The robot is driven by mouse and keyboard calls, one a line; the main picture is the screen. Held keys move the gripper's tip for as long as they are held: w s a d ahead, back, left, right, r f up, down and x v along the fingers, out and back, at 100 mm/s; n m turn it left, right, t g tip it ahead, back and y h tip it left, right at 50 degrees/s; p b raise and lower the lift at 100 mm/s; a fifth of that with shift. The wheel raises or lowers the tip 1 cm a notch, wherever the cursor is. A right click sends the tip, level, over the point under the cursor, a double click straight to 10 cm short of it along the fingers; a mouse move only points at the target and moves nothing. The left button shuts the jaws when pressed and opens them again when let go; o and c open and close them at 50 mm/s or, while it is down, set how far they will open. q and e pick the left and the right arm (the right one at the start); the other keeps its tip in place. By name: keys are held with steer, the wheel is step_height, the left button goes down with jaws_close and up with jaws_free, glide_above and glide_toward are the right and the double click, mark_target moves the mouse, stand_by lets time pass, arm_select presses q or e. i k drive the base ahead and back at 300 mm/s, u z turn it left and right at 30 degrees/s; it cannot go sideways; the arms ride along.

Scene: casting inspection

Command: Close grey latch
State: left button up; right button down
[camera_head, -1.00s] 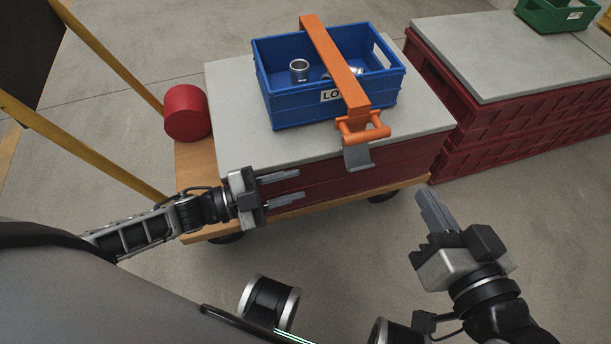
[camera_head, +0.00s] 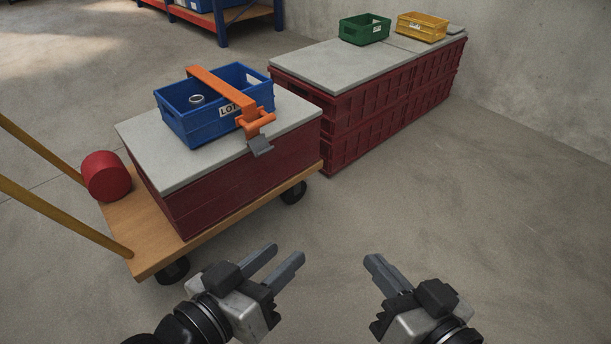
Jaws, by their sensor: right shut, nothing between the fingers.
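The grey latch (camera_head: 260,147) hangs as a small flap below the orange clamp (camera_head: 222,88) at the front edge of the grey slab. The orange strap lies across the blue bin (camera_head: 188,124) and ends in an orange handle (camera_head: 258,122) just above the latch. My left gripper (camera_head: 276,264) is at the bottom centre, its two fingers apart and empty, well short of the latch. My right gripper (camera_head: 378,266) is to its right, fingers together and empty, also apart from everything.
The blue bin holds a metal ring part (camera_head: 196,99) and stands on the grey slab (camera_head: 165,173) on a wooden cart (camera_head: 150,252). Red crates (camera_head: 350,135) with a green bin (camera_head: 364,30) and a yellow bin (camera_head: 421,27) stand behind. The floor at right is clear.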

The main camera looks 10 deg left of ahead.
mark_target(258, 145)
steer(key=z, duration=0.35)
steer(key=k, duration=0.5)
steer(key=u, duration=0.85)
steer(key=i, duration=0.9)
steer(key=z, duration=0.55)
steer(key=i, duration=0.7)
steer(key=z, duration=0.6)
